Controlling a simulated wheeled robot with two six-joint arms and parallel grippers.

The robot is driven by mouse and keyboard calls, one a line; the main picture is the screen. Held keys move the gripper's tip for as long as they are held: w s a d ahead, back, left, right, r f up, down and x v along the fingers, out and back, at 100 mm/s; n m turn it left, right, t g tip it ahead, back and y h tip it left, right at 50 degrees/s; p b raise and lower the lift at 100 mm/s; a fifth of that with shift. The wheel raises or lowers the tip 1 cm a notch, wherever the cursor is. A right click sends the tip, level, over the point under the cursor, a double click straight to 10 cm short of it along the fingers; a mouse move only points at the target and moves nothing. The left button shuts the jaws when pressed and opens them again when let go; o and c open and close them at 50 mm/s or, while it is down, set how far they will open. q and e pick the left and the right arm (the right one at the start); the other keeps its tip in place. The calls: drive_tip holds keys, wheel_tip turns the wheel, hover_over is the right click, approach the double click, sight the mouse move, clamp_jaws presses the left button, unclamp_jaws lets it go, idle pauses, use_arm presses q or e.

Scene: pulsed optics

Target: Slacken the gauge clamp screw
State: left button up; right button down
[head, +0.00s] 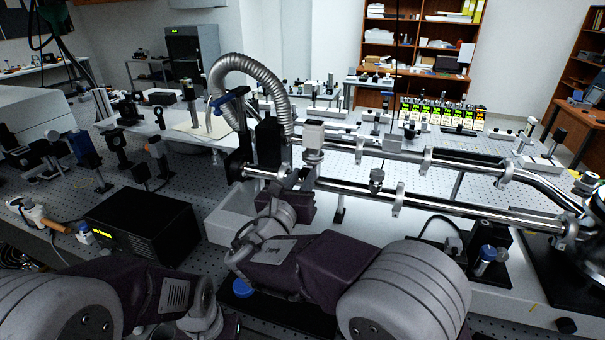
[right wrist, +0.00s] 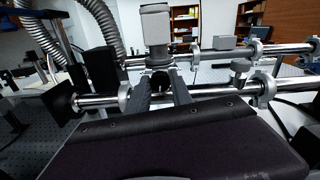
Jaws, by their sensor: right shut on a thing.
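The gauge, a light grey box-shaped head (head: 313,134) on a short metal stem, stands upright on a steel pipe in the middle of the head view. It also shows in the right wrist view (right wrist: 156,22). Below it, a small dark clamp screw knob (right wrist: 160,82) sits in front of the pipe joint. My right gripper (head: 297,182) reaches up to this joint. In the right wrist view its two dark fingers (right wrist: 161,88) lie on both sides of the knob, shut on it. The knob is mostly hidden in the head view. My left gripper is not visible; only part of its arm shows.
Two parallel steel pipes (head: 470,211) with ring clamps run right from the gauge. A ribbed hose (head: 245,62) arches behind. A black box with a yellow display (head: 142,228) stands left on the perforated optical table. Small valves and fittings crowd the right.

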drive_tip(key=shift+f, duration=0.1)
idle(0.3)
drive_tip(key=c, duration=1.1)
unclamp_jaws()
drive_tip(key=shift+c, duration=0.2)
drive_tip(key=v, duration=0.9)
drive_tip(key=shift+b, duration=0.35)
